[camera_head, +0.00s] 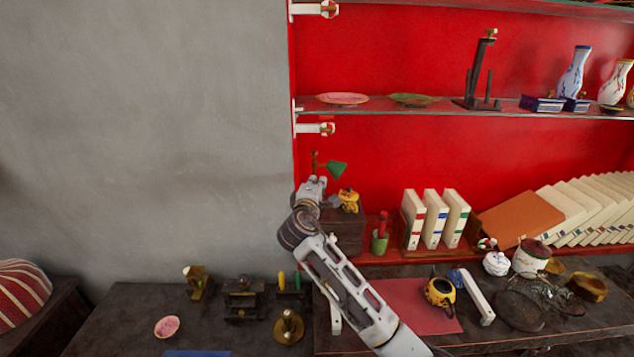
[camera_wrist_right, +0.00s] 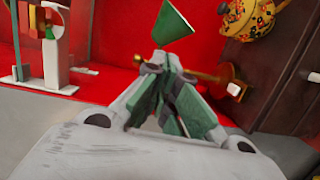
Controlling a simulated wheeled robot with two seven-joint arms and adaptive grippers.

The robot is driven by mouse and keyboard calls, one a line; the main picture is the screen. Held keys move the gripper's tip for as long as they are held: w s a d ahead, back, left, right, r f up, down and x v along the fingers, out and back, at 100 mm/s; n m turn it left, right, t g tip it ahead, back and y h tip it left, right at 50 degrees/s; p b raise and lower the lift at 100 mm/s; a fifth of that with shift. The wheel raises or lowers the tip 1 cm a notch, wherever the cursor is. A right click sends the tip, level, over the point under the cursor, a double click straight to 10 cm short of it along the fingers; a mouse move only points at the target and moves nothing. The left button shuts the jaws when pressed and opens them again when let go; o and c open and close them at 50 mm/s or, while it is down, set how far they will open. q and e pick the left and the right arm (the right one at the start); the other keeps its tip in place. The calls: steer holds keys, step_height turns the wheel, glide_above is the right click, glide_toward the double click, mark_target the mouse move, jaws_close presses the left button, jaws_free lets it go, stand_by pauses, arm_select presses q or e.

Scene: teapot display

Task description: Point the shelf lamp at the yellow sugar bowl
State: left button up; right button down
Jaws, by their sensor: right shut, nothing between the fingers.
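The shelf lamp has a green cone shade (camera_head: 337,169) and a thin brass stem (camera_head: 315,160). The shade also shows above my fingers in the right wrist view (camera_wrist_right: 172,22), with a brass rod (camera_wrist_right: 205,75) behind them. A yellow pot (camera_head: 349,200), likely the sugar bowl, sits on a dark wooden box just right of the lamp. It shows as yellow with a floral pattern in the right wrist view (camera_wrist_right: 248,18). My right gripper (camera_head: 319,181) is shut and empty, close below the shade; contact cannot be told. My left gripper is not in view.
The dark box (camera_head: 347,232) stands beside my right gripper. A green cup (camera_head: 379,242) and white upright books (camera_head: 433,220) are further right. A black and yellow pot (camera_head: 440,292) stands on a red cloth (camera_head: 400,310). The grey wall on the left is clear.

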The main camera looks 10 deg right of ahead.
steer(key=s+b, duration=0.1)
steer(key=s, duration=0.5)
steer(key=shift+a, duration=0.45)
